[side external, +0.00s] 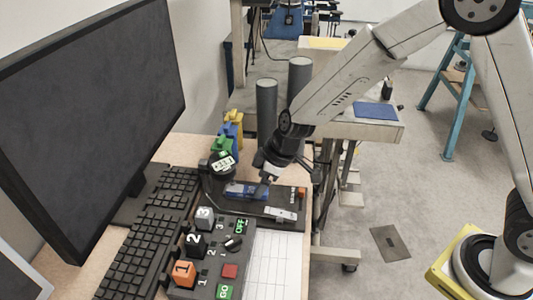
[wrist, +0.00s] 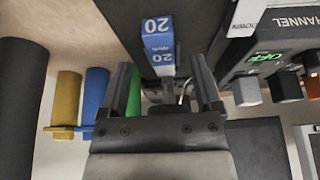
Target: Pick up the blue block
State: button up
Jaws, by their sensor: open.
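The blue block (side external: 243,191) lies on a dark tray, under and just left of my gripper (side external: 268,177) in the side view. In the wrist view the blue block (wrist: 157,28), marked "20" on its faces, is ahead of my gripper (wrist: 161,72). Its near end reaches the space between the two dark fingertips. The fingers are apart and open, one on each side. I cannot tell whether either finger touches the block.
The dark tray (side external: 232,205) also bears a pale labelled piece (side external: 280,214). Yellow (wrist: 67,103), blue (wrist: 95,100) and green handles stand close by. A button panel (side external: 213,262), keyboard (side external: 150,235) and large monitor (side external: 95,95) crowd the left and front.

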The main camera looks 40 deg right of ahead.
aim_at(248, 192)
jog(key=shift+x, duration=1.55)
jog(key=shift+r, duration=0.1)
jog(key=shift+c, duration=0.2)
jog(key=shift+a, duration=0.1)
grip_shut()
